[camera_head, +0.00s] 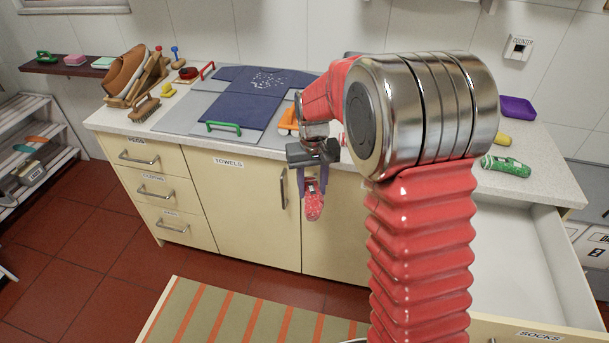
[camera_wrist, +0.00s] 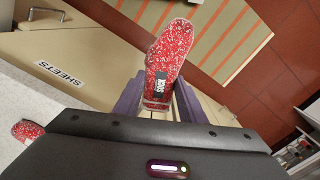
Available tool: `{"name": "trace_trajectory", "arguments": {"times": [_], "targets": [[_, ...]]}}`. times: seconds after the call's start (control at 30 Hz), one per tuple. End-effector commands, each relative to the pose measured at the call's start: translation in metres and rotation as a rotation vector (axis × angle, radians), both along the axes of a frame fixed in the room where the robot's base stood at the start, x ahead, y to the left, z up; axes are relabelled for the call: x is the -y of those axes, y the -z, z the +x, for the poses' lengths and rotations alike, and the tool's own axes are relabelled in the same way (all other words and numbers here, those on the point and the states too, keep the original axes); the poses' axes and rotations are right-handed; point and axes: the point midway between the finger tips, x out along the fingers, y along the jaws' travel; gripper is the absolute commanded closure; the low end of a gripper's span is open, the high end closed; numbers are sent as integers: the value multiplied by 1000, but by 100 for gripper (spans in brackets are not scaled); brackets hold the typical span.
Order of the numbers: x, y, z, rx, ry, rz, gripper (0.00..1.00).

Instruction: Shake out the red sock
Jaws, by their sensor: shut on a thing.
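The red sock (camera_head: 313,203) hangs from my gripper (camera_head: 312,172), in front of the cream cabinet and below the counter's front edge. The sock is red with white speckles. In the wrist view the red sock (camera_wrist: 172,55) lies between the two purple fingers of my gripper (camera_wrist: 156,100), which are shut on its end near a dark label. A second red speckled piece (camera_wrist: 27,131) shows at the left edge of the wrist view, on a pale surface; I cannot tell whether it is a sock.
An open white drawer labelled SOCKS (camera_head: 540,334) juts out at the right. A striped surface (camera_head: 240,318) lies low in front. Red floor is free at the left.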

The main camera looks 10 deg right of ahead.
Motion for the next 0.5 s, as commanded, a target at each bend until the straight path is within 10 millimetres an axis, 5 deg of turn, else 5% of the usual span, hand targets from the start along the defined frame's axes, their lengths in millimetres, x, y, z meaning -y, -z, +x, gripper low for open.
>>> {"name": "trace_trajectory", "arguments": {"times": [0.27,0.5], "targets": [[0,-1,0,1,0,0,85],[0,-68,2,7,-1,0,85]]}}
